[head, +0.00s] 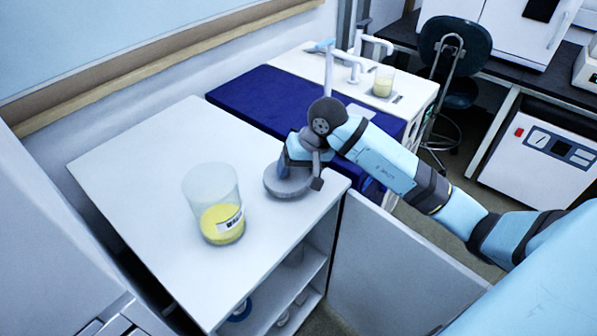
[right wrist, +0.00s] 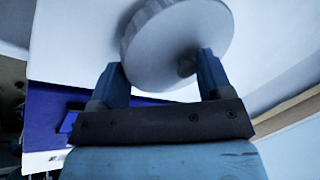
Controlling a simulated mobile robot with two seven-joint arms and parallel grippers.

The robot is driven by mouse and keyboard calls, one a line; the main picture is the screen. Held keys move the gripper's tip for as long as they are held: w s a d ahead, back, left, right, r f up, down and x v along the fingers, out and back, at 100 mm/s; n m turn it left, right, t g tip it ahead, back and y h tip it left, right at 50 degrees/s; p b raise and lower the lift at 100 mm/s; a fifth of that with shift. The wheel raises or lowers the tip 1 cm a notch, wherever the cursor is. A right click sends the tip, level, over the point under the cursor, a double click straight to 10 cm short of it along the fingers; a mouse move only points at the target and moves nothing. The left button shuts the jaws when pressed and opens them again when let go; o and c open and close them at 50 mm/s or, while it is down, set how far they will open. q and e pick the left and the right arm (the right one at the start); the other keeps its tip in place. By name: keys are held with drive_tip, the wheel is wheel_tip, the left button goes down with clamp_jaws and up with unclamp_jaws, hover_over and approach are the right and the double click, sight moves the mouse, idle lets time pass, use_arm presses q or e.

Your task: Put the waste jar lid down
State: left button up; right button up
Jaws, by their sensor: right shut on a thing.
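The waste jar lid (head: 286,184) is a grey round disc at the right end of the white cabinet top. It also shows in the right wrist view (right wrist: 178,45), with a ridged rim, between the two fingers. My right gripper (head: 300,165) is shut on the lid; its fingers also show in the right wrist view (right wrist: 160,80). The lid is at or just above the cabinet top; I cannot tell if it touches. The waste jar (head: 212,200) is clear, open at the top, holds yellow contents and bears a label. It stands upright left of the lid. My left gripper is not in view.
The white cabinet top (head: 150,150) is clear around the jar and behind it. Open shelves lie below its front edge. A blue surface (head: 255,95) adjoins behind, then a white sink counter with a tap and a beaker (head: 383,82). A stool (head: 455,55) stands further back.

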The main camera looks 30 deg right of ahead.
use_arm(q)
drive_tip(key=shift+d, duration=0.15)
use_arm(e)
drive_tip(key=shift+f, duration=0.55)
drive_tip(key=shift+f+b, duration=0.5)
drive_tip(key=shift+b, duration=0.1)
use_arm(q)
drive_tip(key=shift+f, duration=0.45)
use_arm(e)
drive_tip(key=shift+f, duration=0.1)
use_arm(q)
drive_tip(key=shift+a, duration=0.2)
use_arm(e)
drive_tip(key=shift+s, duration=0.1)
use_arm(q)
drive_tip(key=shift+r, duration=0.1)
